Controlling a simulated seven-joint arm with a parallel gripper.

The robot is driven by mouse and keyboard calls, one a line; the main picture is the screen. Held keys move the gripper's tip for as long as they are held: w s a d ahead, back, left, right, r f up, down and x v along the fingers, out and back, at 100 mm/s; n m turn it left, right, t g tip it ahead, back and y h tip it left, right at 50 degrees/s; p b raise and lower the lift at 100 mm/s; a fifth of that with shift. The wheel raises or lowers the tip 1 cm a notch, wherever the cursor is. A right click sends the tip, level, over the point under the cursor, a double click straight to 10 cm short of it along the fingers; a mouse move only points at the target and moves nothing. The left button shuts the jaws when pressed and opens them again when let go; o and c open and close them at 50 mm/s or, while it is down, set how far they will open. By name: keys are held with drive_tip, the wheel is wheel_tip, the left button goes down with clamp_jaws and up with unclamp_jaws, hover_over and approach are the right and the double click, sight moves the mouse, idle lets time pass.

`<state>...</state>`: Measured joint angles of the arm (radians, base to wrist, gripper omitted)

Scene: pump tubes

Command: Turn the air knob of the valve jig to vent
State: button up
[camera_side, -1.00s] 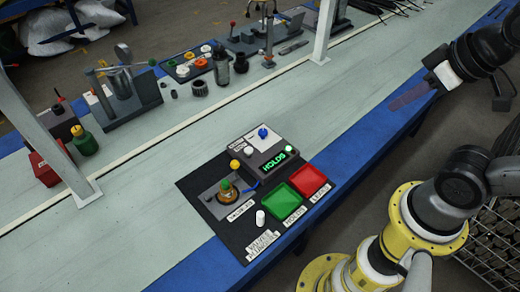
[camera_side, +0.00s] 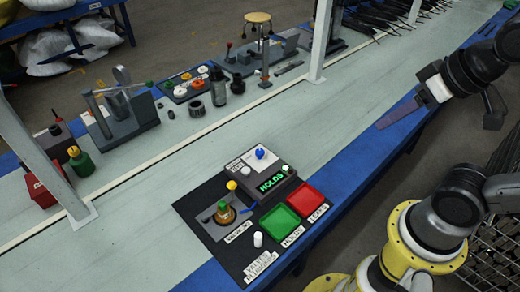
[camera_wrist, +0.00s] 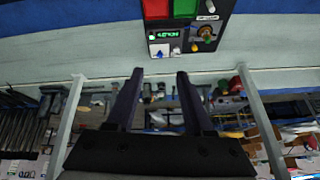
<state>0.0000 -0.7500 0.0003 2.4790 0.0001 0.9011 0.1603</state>
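The valve jig (camera_side: 223,247) is a black board near the bench's front edge. Its grey box has a white panel with a blue knob (camera_side: 260,153) and a lit green display (camera_side: 271,183) reading HOLDS. Which way the knob points is too small to tell. I cannot read the labels beside it. A green-topped brass valve (camera_side: 225,209) sits upright in the seat on the board's left. My gripper (camera_side: 385,122) is open and empty, raised right of the jig and apart from it. In the wrist view its two dark fingers (camera_wrist: 158,76) are spread, with the jig display (camera_wrist: 166,35) beyond them.
A green tray (camera_side: 279,224) and a red tray (camera_side: 307,200) lie at the jig's front right, both empty. A white knob (camera_side: 258,239) and yellow knob (camera_side: 231,185) stand on the board. Tools and fittings line the bench's back; grey posts (camera_side: 320,40) rise there.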

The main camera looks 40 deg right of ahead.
drive_tip(key=shift+o, duration=1.1)
drive_tip(key=w+r+m, duration=0.1)
drive_tip(key=w+r, duration=0.1)
drive_tip(key=w+r+m, duration=0.1)
drive_tip(key=r, duration=0.1)
drive_tip(key=shift+w+r+m+t, duration=0.1)
drive_tip(key=shift+w+m+t, duration=0.2)
drive_tip(key=shift+w+t, duration=0.1)
drive_tip(key=m+g, duration=0.7)
drive_tip(key=m, duration=0.2)
hover_over(260, 151)
wheel_tip(260, 151, down, 29)
wheel_tip(260, 151, down, 13)
drive_tip(key=shift+a+f, duration=0.1)
drive_tip(key=shift+f, duration=0.1)
clamp_jaws()
